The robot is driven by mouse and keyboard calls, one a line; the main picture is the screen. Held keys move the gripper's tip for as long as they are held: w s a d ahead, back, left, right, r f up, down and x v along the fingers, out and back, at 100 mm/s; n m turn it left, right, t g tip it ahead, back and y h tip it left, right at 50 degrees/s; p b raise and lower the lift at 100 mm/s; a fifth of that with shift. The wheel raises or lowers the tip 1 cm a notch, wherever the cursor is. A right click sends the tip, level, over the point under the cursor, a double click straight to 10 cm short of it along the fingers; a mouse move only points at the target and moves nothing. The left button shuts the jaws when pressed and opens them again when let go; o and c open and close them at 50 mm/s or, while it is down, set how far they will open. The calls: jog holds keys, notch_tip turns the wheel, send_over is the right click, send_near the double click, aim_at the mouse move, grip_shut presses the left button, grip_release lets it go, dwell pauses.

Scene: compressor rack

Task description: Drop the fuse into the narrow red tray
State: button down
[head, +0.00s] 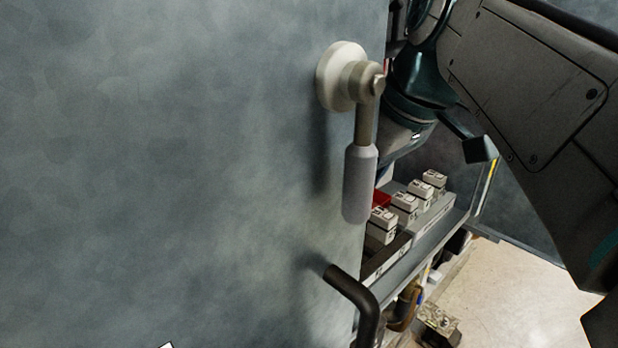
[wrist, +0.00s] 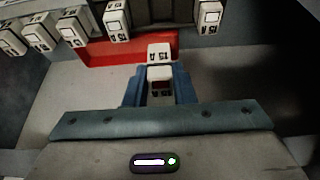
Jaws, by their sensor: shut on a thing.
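In the wrist view my gripper (wrist: 159,85) has its blue fingers shut on a white fuse (wrist: 160,73) with dark markings. The fuse sits between the fingertips, its far end over the near edge of the red tray (wrist: 105,52). I cannot tell its height above the tray or whether they touch. The red tray is low and partly hidden by the fuse and by white blocks behind it. In the head view only a small red patch of the tray (head: 381,199) shows, and my fingertips are hidden.
Several white labelled blocks (wrist: 72,31) stand behind and left of the tray; another (wrist: 209,16) is at the right. A grey panel with a lever handle (head: 359,185) and a dark bar handle (head: 355,295) hides much of the shelf. Bare grey shelf (wrist: 240,75) lies right of the tray.

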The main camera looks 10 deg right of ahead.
jog(key=w+d+f+p, duration=0.1)
jog(key=w+d+f, duration=0.1)
jog(key=w, duration=0.2)
jog(key=w+d+f+p, duration=0.1)
jog(key=w+d+f, duration=0.1)
jog(key=w+f, duration=0.1)
jog(key=w+d+f+p, duration=0.1)
jog(key=w+d+f, duration=0.1)
jog(key=w, duration=0.3)
jog(key=shift+w+d+f, duration=0.25)
jog(key=shift+d+f, duration=0.1)
jog(key=shift+f, duration=0.1)
jog(key=shift+s, duration=0.1)
jog(key=shift+f+b, duration=0.6)
jog(key=c, duration=1.2)
grip_release()
